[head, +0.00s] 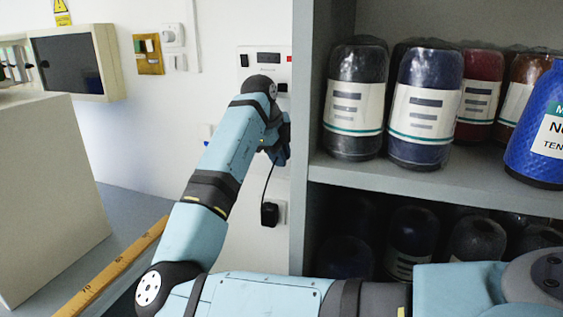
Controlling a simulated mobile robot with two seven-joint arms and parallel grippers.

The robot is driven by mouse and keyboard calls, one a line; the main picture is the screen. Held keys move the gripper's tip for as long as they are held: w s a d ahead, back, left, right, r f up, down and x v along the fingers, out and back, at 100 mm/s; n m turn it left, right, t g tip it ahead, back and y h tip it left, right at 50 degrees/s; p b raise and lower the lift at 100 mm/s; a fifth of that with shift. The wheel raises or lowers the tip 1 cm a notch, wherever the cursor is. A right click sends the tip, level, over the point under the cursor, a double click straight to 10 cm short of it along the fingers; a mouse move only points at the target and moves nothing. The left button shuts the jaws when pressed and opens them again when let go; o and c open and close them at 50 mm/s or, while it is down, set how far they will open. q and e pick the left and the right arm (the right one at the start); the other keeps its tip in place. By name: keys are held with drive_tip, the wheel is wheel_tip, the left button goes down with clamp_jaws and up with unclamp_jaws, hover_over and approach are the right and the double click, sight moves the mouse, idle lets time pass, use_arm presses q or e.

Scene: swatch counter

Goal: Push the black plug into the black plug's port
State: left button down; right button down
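My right arm reaches up to the wall. Its gripper (281,150) is near the lower part of a white wall panel (259,52), mostly hidden behind the wrist, so its fingers and anything between them do not show clearly. A thin black cable (268,184) runs from beside the gripper down to a black block (269,214) on a white wall plate. I cannot tell whether the black plug is at the gripper. The panel has a dark display (268,57) and dark openings, one at its right (283,87); which is the plug's port is unclear. My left gripper is out of view.
A grey shelf (430,176) with several large labelled bottles (426,105) stands close to the right of the gripper. A grey box (45,190) and a wooden ruler (110,270) are at left. A wall-mounted box (100,62) and small switches are at upper left.

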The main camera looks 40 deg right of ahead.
drive_tip(key=shift+r, duration=0.15)
drive_tip(key=shift+r, duration=0.2)
drive_tip(key=w+a, duration=1.1)
drive_tip(key=w, duration=0.2)
drive_tip(key=shift+w+a+r+b, duration=0.3)
drive_tip(key=shift+a+r+b, duration=0.05)
drive_tip(key=shift+a+r, duration=0.05)
